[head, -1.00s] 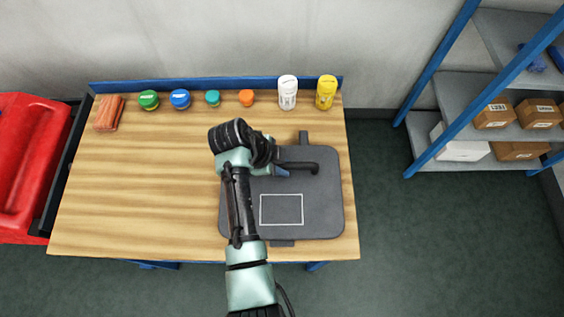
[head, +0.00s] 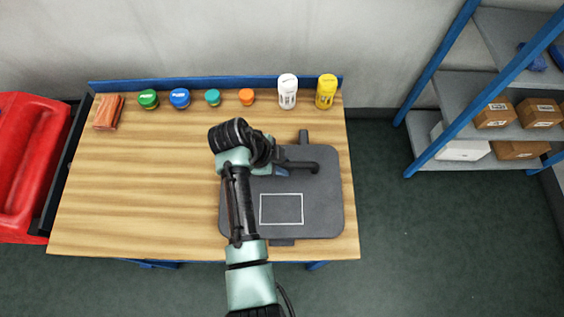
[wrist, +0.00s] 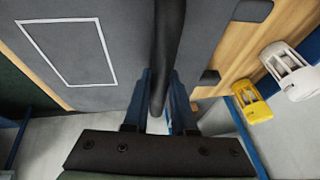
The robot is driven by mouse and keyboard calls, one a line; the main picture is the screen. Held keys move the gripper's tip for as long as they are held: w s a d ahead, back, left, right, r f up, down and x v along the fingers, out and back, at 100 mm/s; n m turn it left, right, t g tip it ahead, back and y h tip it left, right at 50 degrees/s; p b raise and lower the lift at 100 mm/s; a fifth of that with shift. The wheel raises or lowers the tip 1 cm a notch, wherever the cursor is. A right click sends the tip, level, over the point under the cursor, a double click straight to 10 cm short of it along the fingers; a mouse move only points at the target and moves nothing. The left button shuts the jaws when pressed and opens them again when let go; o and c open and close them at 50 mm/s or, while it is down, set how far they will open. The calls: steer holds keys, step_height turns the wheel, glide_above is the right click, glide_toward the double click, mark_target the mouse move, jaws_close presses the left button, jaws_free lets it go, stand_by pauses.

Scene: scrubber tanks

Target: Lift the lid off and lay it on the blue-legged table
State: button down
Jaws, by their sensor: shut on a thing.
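The dark grey lid (head: 325,205) has rounded corners, a white outlined rectangle and a black bar handle (head: 306,165). It is over the right part of the wooden-topped table (head: 135,190), whose blue legs show at the front edge. My gripper (head: 281,172) is shut on the handle from the left. In the wrist view, the blue fingers (wrist: 163,100) are on either side of the black handle (wrist: 168,40), and the lid (wrist: 120,50) fills the upper left. What is under the lid is hidden, and I cannot tell whether it is raised.
Along the table's back stand an orange-red block stack (head: 109,113), several coloured round containers (head: 180,98), a white bottle (head: 288,92) and a yellow one (head: 326,92). A red bin (head: 30,165) is at left, a blue-framed shelf (head: 470,90) at right. The table's left-middle is clear.

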steer(key=shift+r, duration=0.15)
steer(key=shift+c, duration=0.8)
jaws_free()
steer(key=shift+p+v, duration=1.95)
steer(key=shift+v, duration=0.3)
steer(key=shift+r+p, duration=2.15)
steer(key=shift+r, duration=0.3)
steer(key=shift+w, duration=0.1)
